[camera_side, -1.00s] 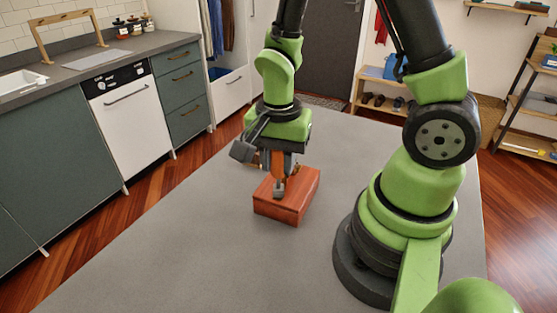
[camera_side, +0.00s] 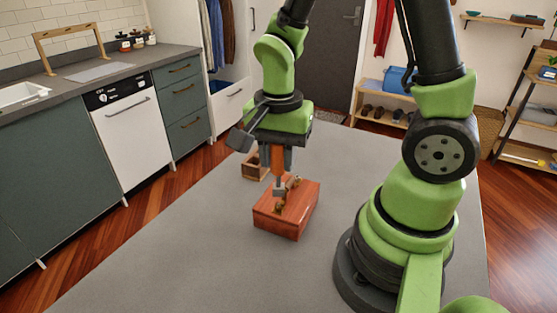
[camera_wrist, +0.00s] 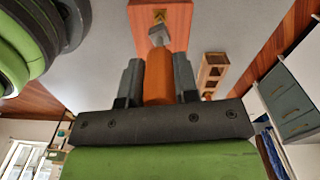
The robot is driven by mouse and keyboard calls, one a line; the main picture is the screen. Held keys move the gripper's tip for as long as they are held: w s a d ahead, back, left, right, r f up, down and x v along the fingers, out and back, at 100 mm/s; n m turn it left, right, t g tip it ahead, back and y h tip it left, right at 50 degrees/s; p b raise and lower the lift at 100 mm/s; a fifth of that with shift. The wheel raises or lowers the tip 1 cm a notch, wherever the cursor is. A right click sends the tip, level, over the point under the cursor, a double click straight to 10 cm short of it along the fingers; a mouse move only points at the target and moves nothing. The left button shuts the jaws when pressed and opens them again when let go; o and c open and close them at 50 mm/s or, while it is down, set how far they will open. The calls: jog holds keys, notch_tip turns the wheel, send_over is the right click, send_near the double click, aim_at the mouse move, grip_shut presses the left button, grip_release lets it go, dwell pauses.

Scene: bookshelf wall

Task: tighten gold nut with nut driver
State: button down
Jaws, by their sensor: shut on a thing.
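My gripper (camera_side: 277,165) is shut on the nut driver (camera_side: 278,157), by its orange handle. The driver points down, its grey socket end above the reddish wooden block (camera_side: 290,222). Small gold pieces show on the block's top, one gold piece (camera_side: 279,208) near the front and others close to the socket. In the wrist view the orange handle (camera_wrist: 158,78) sits between both fingers, and a gold piece (camera_wrist: 160,16) shows on the block just beyond the socket. I cannot tell whether the socket touches any gold piece.
A small open wooden rack (camera_side: 254,167) stands on the grey table (camera_side: 180,225) behind the block; it also shows in the wrist view (camera_wrist: 212,72). The table is clear left of and in front of the block. My arm's base is at the right.

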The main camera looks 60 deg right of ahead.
aim_at(279, 175)
notch_tip(279, 175, up, 6)
jog(key=shift+w+f, duration=0.1)
jog(key=shift+f+n, duration=0.2)
jog(key=shift+n, duration=0.6)
jog(key=n, duration=0.3)
notch_tip(279, 175, down, 5)
jog(key=shift+f, duration=0.1)
jog(key=shift+f+m, duration=0.3)
jog(key=shift+f, duration=1)
jog(key=shift+f+m, duration=0.6)
jog(key=shift+f, duration=0.35)
jog(key=m, duration=1.1)
jog(key=shift+m, duration=0.4)
jog(key=m, duration=0.4)
jog(key=shift+n, duration=0.6)
jog(key=shift+r, duration=0.15)
